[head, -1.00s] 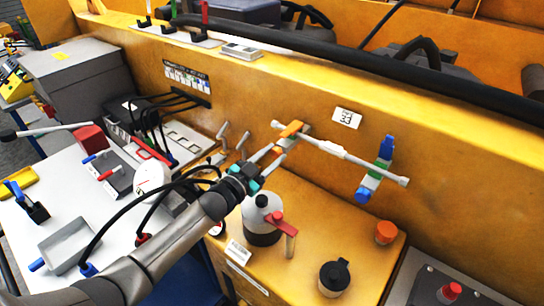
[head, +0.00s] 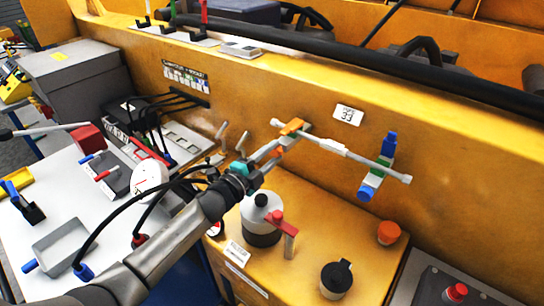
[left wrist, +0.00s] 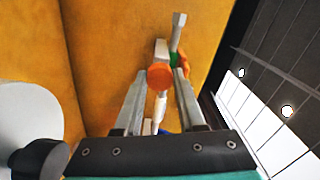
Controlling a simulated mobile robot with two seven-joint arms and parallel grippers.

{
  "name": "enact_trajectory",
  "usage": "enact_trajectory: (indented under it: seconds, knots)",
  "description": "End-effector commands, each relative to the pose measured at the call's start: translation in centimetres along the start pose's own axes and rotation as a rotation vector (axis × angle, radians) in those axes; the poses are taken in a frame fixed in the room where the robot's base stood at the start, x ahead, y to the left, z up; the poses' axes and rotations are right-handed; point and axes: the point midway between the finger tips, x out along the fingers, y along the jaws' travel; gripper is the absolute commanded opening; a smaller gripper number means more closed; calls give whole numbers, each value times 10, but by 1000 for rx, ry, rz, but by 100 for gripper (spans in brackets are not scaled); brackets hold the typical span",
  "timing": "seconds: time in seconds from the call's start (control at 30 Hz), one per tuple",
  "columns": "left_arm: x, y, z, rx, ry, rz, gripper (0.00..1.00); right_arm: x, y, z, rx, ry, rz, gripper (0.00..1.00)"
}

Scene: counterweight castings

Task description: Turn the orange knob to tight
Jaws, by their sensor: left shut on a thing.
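The orange knob (left wrist: 160,77) is a round orange disc in the left wrist view, seen face-on between my two fingertips. In the head view the orange knob (head: 279,151) is mostly hidden by the fingers, in front of an orange valve part (head: 291,127) on a grey-white pipe (head: 330,146) along the yellow wall. My left gripper (head: 275,149) reaches up to it from the lower left and is shut on the knob; it also shows in the left wrist view (left wrist: 160,74). I see no tight mark. My right gripper is not in view.
On the yellow ledge below stand a white-and-dark bottle (head: 261,216), a red-handled tool (head: 285,236), a black-lidded jar (head: 336,277) and an orange cap (head: 388,233). A blue-and-green valve (head: 377,170) sits right along the pipe. A white table (head: 30,228) with trays is at left.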

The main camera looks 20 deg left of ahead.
Motion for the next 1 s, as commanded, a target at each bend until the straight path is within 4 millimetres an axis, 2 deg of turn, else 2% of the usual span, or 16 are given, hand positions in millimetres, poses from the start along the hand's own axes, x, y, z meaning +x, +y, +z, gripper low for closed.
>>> enact_trajectory:
  seconds: [0.43,1.0]
  knots:
    - [0,1,0,291,1,1,0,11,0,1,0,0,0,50]
    - [0,1,0,364,1,1,0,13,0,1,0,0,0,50]
